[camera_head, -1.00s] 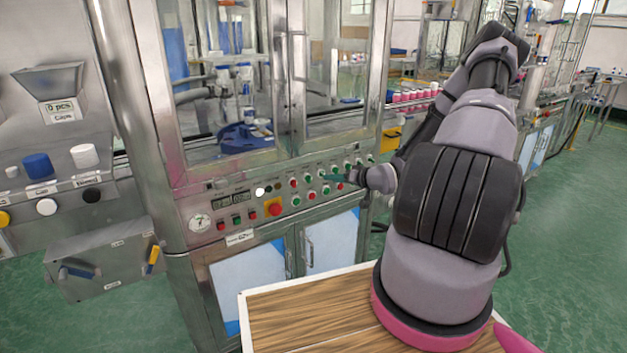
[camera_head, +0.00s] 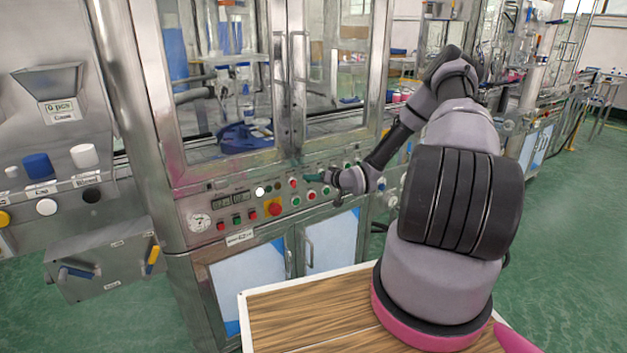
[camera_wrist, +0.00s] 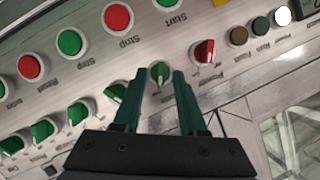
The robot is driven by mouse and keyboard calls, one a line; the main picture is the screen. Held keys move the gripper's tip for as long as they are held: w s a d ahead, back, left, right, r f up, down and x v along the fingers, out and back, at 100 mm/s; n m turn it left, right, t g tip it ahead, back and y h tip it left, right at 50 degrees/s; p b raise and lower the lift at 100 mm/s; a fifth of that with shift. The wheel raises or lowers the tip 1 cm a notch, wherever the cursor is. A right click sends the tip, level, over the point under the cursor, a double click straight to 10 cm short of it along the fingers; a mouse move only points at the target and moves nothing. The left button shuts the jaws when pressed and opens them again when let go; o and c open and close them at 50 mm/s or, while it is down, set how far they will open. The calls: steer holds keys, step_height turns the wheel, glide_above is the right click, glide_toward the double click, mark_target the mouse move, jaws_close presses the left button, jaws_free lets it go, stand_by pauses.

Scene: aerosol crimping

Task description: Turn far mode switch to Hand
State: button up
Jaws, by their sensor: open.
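The control panel (camera_head: 262,201) on the front of the machine carries rows of knobs and buttons. In the wrist view my gripper (camera_wrist: 159,76) is open, with one dark green finger on each side of a green rotary knob (camera_wrist: 160,72). I cannot tell whether the fingers touch it. A red rotary knob (camera_wrist: 204,52) is just right of the fingers, and several more green knobs (camera_wrist: 78,112) run off to the left. The labels are upside down and blurred, so I cannot tell which knob is the far mode switch. In the head view my gripper (camera_head: 314,177) is at the panel.
Red and green Start and Stop buttons (camera_wrist: 118,18) lie above the knobs in the wrist view. A large red button (camera_head: 274,208), a gauge (camera_head: 199,222) and digital displays (camera_head: 231,200) are on the panel's left. Glass doors stand above the panel, metal cabinet doors below.

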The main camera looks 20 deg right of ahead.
jaws_close()
stand_by(0.3)
steer(key=n+h, duration=0.1)
steer(key=n, duration=0.1)
steer(key=n+t+h, duration=0.1)
steer(key=n+h, duration=0.1)
steer(key=n, duration=0.1)
steer(key=a+n+h, duration=0.1)
steer(key=n+h, duration=0.1)
steer(key=n, duration=0.1)
steer(key=shift+s, duration=0.2)
stand_by(0.4)
steer(key=shift+t+h, duration=0.3)
jaws_free()
